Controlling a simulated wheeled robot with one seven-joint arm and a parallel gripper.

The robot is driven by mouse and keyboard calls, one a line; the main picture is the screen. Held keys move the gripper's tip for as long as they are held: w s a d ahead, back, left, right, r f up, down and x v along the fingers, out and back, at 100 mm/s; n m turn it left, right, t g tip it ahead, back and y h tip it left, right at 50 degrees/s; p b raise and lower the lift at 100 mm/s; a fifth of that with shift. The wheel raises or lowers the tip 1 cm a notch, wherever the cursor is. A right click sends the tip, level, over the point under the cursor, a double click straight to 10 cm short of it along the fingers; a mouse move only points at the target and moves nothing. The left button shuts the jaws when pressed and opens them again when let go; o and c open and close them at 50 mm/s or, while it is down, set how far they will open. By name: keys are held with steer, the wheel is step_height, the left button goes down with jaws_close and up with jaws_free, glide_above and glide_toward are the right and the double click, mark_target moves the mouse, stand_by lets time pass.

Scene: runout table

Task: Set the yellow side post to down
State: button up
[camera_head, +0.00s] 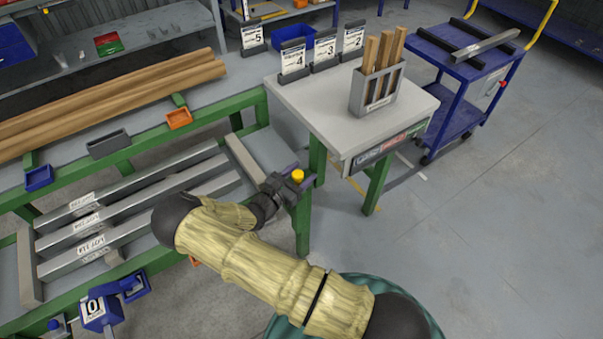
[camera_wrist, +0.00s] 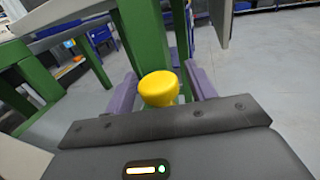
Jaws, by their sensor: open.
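The yellow side post (camera_head: 298,176) shows its round top at the right end of the lower rack, by the green table leg. In the wrist view the yellow post (camera_wrist: 159,88) stands up between the two purple-grey fingers of my gripper (camera_wrist: 162,90). In the head view my gripper (camera_head: 290,185) is at the post, at the end of my arm. The gripper is open, with a finger on each side of the yellow top. I cannot tell whether a finger touches it. The lower part of the post is hidden.
Several metal bars (camera_head: 125,195) lie on the lower rack to the left. Wooden poles (camera_head: 110,105) lie on the green-framed table above. A grey-topped table (camera_head: 330,110) with a holder of wooden sticks (camera_head: 377,85) stands at the right. The floor (camera_head: 480,220) on the right is clear.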

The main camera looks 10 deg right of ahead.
steer(key=b+v, duration=0.1)
steer(key=v, duration=1.6)
steer(key=s+d+r+m+g+y, duration=0.4)
steer(key=d+r+m+g+y, duration=0.15)
steer(key=m, duration=0.25)
steer(key=s+d+r+m+g+y, duration=0.45)
steer(key=d+m+g, duration=0.25)
steer(key=m, duration=0.2)
steer(key=s+d+r+m+t+y+p, duration=0.1)
steer(key=r+m+p, duration=0.3)
steer(key=r, duration=0.7)
steer(key=s+d+r+m+t+y+p, duration=0.2)
steer(key=d+r+m+t+y+p, duration=0.1)
steer(key=r+p, duration=0.6)
step_height(320, 180, up, 3)
steer(key=shift+s+f+m, duration=0.1)
steer(key=shift+s+m, duration=0.2)
steer(key=shift+m, duration=0.4)
